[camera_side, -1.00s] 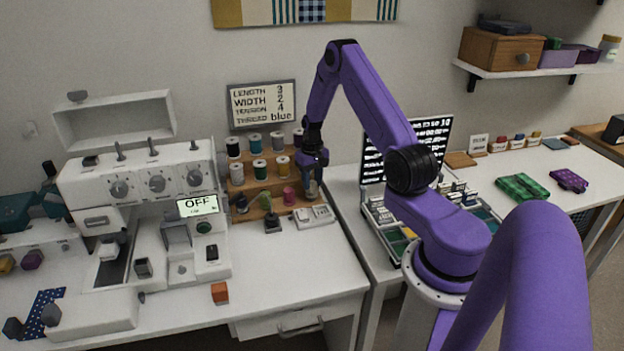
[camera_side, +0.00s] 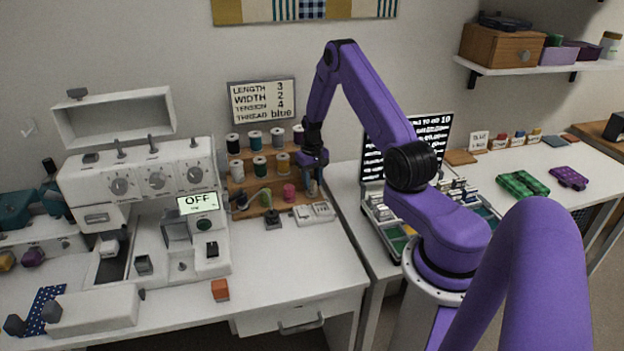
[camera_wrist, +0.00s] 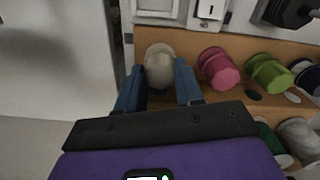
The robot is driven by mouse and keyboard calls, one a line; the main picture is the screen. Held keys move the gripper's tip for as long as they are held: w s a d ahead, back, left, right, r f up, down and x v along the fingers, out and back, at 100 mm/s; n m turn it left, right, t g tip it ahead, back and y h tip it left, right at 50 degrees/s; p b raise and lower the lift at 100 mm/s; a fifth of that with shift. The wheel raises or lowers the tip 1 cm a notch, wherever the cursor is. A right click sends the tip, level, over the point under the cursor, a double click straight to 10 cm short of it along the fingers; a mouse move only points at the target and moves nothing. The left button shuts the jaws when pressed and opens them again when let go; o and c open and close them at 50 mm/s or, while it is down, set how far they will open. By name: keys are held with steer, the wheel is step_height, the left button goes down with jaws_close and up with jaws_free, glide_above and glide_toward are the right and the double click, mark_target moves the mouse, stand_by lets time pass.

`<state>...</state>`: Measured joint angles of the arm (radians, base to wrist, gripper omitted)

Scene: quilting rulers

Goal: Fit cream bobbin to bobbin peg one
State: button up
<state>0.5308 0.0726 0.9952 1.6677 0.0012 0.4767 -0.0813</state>
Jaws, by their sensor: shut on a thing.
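The cream bobbin (camera_wrist: 159,66) is between the two blue fingers of my gripper (camera_wrist: 159,84) in the wrist view. My gripper is shut on it. In the side view my gripper (camera_side: 313,184) is at the right end of the lowest step of the wooden spool rack (camera_side: 243,212), and the bobbin is mostly hidden by the fingers. A pink spool (camera_wrist: 218,68) stands beside the bobbin on the same step. I cannot tell whether the bobbin touches the rack. Bobbin peg one cannot be made out for certain.
A white plate with small fittings (camera_side: 314,213) lies just in front of the rack. A dark small stand (camera_side: 273,219) is left of it. The white sewing machine (camera_side: 140,185) stands further left.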

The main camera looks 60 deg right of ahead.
steer(key=shift+f, duration=0.2)
steer(key=o, duration=1)
steer(key=shift+r, duration=0.15)
step_height(320, 180, up, 17)
steer(key=shift+r, duration=0.1)
